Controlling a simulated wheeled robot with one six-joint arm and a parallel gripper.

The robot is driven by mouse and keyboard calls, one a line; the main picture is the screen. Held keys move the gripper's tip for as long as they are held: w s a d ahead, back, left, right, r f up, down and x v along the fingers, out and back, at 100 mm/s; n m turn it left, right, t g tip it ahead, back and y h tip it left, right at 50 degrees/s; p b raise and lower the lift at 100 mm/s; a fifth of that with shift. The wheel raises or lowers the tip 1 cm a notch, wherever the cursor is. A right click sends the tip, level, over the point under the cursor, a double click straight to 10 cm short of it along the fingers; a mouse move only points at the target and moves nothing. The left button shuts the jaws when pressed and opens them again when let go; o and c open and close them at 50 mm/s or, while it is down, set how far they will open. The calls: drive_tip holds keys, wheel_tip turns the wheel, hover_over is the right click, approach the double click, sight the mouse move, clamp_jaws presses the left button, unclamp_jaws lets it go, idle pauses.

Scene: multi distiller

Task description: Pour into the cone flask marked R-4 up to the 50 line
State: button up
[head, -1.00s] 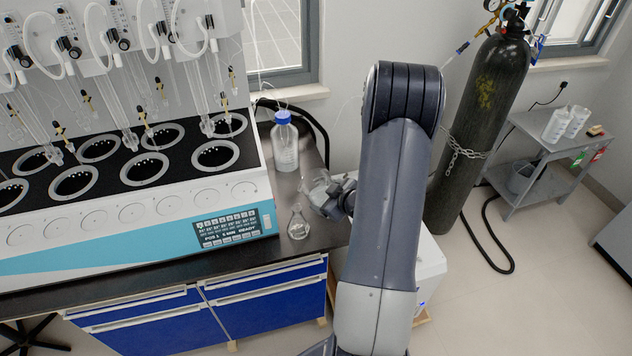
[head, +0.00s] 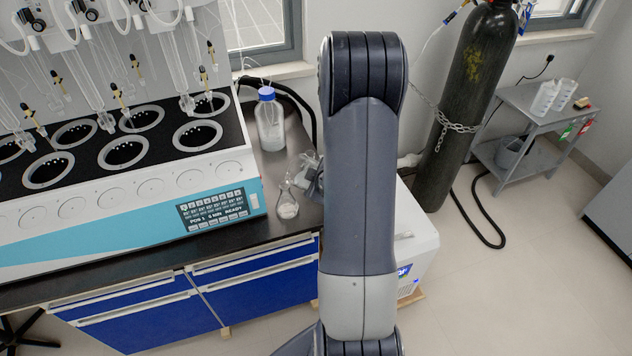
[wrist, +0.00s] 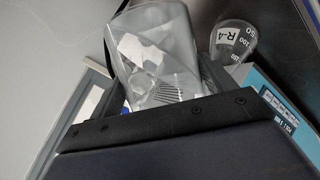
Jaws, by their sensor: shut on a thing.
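The cone flask marked R-4 (head: 287,207) stands upright on the dark bench, right of the blue and white apparatus. Its label and the 50, 100 and 200 marks show in the wrist view (wrist: 233,40). My gripper (head: 317,182) is beside it on the right, partly hidden by my arm. It is shut on a clear glass vessel (wrist: 157,52). In the head view this vessel (head: 297,172) is tilted over towards the flask's neck. I cannot tell whether liquid is flowing. The flask shows pale contents low down; the exact level is unclear.
A blue-capped bottle (head: 269,120) stands behind the flask, near the wall. The distiller (head: 215,205) is close on the left. A chained gas cylinder (head: 463,105) and a grey cart (head: 535,122) stand to the right. The bench edge is just in front.

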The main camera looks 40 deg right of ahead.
drive_tip(key=shift+r+n+h+b, duration=0.15)
drive_tip(key=shift+n+h+b, duration=0.2)
drive_tip(key=shift+b, duration=1.45)
drive_tip(key=shift+r+h+b, duration=0.25)
drive_tip(key=shift+r+b, duration=0.1)
drive_tip(key=shift+b, duration=0.7)
drive_tip(key=shift+g+b, duration=0.3)
drive_tip(key=shift+b, duration=0.8)
drive_tip(key=shift+a+r+b, duration=0.1)
drive_tip(key=shift+r+b, duration=0.1)
drive_tip(key=shift+b, duration=0.3)
drive_tip(key=shift+r+n+h+b, duration=0.2)
drive_tip(key=shift+n+h+b, duration=0.1)
drive_tip(key=shift+b, duration=1.55)
idle(1.7)
